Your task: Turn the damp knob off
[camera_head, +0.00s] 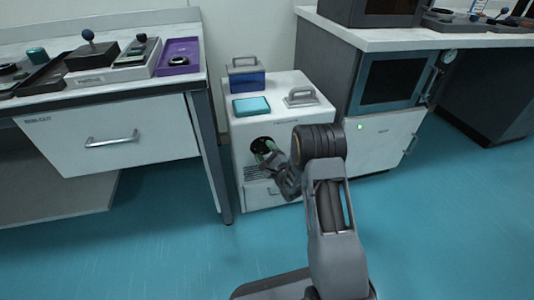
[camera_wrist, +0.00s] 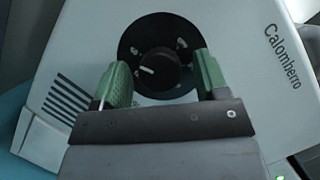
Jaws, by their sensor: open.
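The damp knob is a black round knob (camera_wrist: 160,68) with a white pointer line, set in a black dial (camera_wrist: 128,48) with pale marks on the front of a white cabinet (camera_wrist: 230,40). In the wrist view the pointer points to the left and slightly up. My gripper (camera_wrist: 162,78) is open, with its green fingertips on either side of the knob. I cannot tell whether they touch it. In the head view my gripper (camera_head: 266,153) is at the dial (camera_head: 260,144) on the white cabinet (camera_head: 287,132), and my arm hides the cabinet's right side.
A blue box with a grey handle (camera_head: 246,80), a teal block (camera_head: 251,106) and a grey handled lid (camera_head: 301,97) are on the cabinet top. A drawer bench (camera_head: 118,136) stands left. An oven-like unit (camera_head: 392,80) is right. Blue floor (camera_head: 160,240) is open in front.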

